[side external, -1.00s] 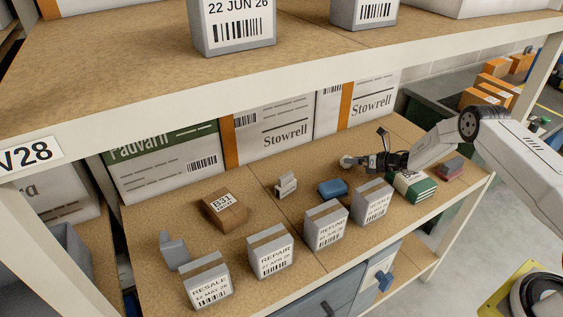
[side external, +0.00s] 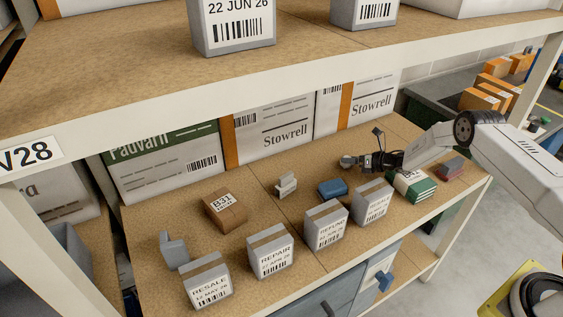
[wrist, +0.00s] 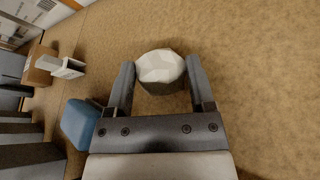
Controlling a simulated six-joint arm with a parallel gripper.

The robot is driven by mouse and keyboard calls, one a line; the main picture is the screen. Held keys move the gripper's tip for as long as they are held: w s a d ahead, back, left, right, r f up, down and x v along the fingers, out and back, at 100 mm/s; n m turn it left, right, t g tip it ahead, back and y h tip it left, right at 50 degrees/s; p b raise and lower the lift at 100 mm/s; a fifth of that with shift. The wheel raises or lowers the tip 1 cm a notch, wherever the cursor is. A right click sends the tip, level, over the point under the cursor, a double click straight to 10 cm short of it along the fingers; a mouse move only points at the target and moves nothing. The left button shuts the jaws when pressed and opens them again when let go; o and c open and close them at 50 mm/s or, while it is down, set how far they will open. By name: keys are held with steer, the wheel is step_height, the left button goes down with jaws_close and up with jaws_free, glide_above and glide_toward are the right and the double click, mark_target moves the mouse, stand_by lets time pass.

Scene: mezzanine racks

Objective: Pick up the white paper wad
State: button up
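The white paper wad (wrist: 160,67) is a faceted, pale lump with a shaded lower side, seen in the wrist view between my two fingertips. My gripper (wrist: 161,75) is open around it, one finger on each side. The gaps are very small, and I cannot tell whether either finger touches it. In the side view my gripper (side external: 351,162) is low over the shelf, behind the blue object, and its fingers largely cover the wad.
A blue block (side external: 332,188) lies close in front of my gripper. Grey labelled boxes (side external: 325,227) line the front edge. A green-and-white box (side external: 414,186) sits under my arm. A brown box (side external: 225,211) and a pale stepped object (side external: 286,185) are left. The upper shelf (side external: 240,105) overhangs.

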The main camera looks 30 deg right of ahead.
steer(key=shift+c, duration=1)
steer(key=shift+r, duration=0.1)
steer(key=shift+r, duration=1.45)
steer(key=shift+s+r, duration=0.2)
steer(key=shift+r, duration=0.05)
steer(key=s+a+r, duration=0.2)
steer(key=s+r, duration=0.7)
steer(key=s, duration=0.4)
steer(key=shift+s+a+r, duration=0.15)
steer(key=shift+a+r, duration=0.05)
steer(key=shift+a, duration=0.2)
